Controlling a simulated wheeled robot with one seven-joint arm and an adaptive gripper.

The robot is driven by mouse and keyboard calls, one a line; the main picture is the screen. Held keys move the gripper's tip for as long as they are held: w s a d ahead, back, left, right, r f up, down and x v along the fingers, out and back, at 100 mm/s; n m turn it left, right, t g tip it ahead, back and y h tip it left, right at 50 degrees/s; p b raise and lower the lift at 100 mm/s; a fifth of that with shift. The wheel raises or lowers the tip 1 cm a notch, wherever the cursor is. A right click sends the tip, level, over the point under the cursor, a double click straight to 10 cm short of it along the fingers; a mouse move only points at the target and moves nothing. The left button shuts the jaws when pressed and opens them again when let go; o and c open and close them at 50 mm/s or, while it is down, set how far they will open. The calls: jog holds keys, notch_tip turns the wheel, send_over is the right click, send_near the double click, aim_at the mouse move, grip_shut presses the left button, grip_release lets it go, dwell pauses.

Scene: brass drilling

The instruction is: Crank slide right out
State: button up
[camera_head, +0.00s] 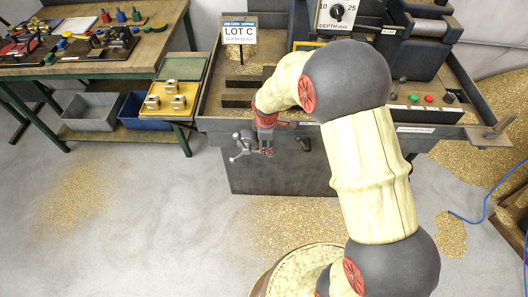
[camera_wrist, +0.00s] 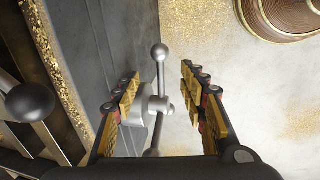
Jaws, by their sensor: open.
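The crank (camera_head: 240,147) is a grey metal handle with ball-ended spokes at the front of the drilling machine. In the wrist view the crank (camera_wrist: 160,52) shows a spoke and ball between my gripper's fingers, with its hub lower down near the left finger. My gripper (camera_wrist: 160,76) is open, one finger on each side of the spoke. I cannot tell whether either finger touches it. In the head view my gripper (camera_head: 266,151) is just right of the crank's ball ends. The slide is partly hidden behind my arm.
A black ball knob (camera_wrist: 30,102) stands left of my gripper in the wrist view. A yellow tray (camera_head: 153,113) with brass parts is left of the machine. A LOT C sign (camera_head: 240,33) and a depth dial (camera_head: 338,12) stand behind. Floor in front is open, with scattered chips.

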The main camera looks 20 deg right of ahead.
aim_at(253, 145)
jog(key=f+b, duration=0.1)
jog(key=f, duration=0.1)
jog(key=w+f, duration=0.1)
jog(key=f, duration=0.2)
jog(key=f+b, duration=0.1)
jog(key=f, duration=0.1)
jog(key=shift+w+d+f+b, duration=0.15)
jog(key=shift+d+f+b, duration=0.15)
jog(key=shift+b, duration=0.05)
jog(key=c, duration=0.4)
jog(key=shift+r, duration=0.1)
grip_shut()
